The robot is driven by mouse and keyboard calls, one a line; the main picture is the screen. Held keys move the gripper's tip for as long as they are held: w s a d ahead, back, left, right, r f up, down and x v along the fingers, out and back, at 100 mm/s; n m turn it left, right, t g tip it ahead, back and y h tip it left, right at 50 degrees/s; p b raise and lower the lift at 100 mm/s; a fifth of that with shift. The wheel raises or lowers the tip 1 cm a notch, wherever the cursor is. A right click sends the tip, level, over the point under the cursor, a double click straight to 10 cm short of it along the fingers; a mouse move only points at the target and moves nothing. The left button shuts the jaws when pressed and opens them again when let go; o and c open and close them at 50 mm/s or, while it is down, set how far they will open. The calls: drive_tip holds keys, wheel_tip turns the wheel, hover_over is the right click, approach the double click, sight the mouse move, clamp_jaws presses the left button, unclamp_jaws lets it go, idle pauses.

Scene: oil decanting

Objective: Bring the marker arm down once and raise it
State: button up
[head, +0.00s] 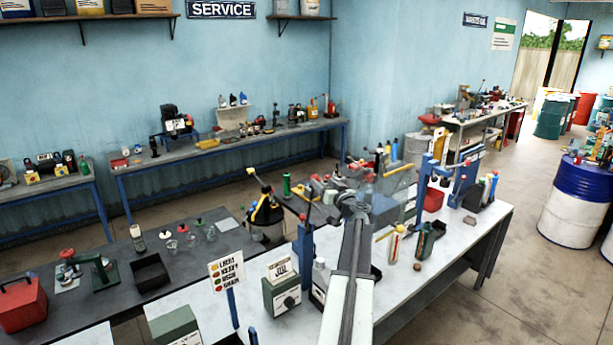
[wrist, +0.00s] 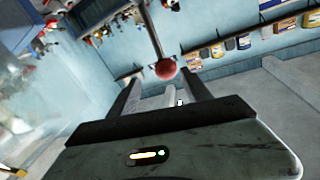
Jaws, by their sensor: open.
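In the wrist view, a red ball knob (wrist: 165,69) sits at the end of a thin dark rod (wrist: 153,30). It shows between and just past the fingertips of my gripper (wrist: 160,84). The two fingers are apart and not closed on the knob; whether they touch it cannot be told. In the head view, my gripper (head: 352,203) is over the white bench, partly hidden by my own arm. Which lever is the marker arm is unclear.
The white bench (head: 455,240) carries a green box (head: 281,296), a sign on a blue stick (head: 227,272) and several small tools. Another blue post (head: 424,165) stands behind right. A dark bench (head: 100,312) lies left. The floor at right is clear before the blue-white drum (head: 575,205).

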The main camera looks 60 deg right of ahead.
sight(312, 176)
drive_tip(key=a+x, duration=0.1)
drive_tip(key=x, duration=0.7)
drive_tip(key=shift+w, duration=0.4)
clamp_jaws()
drive_tip(key=shift+s+d, duration=0.1)
idle(0.5)
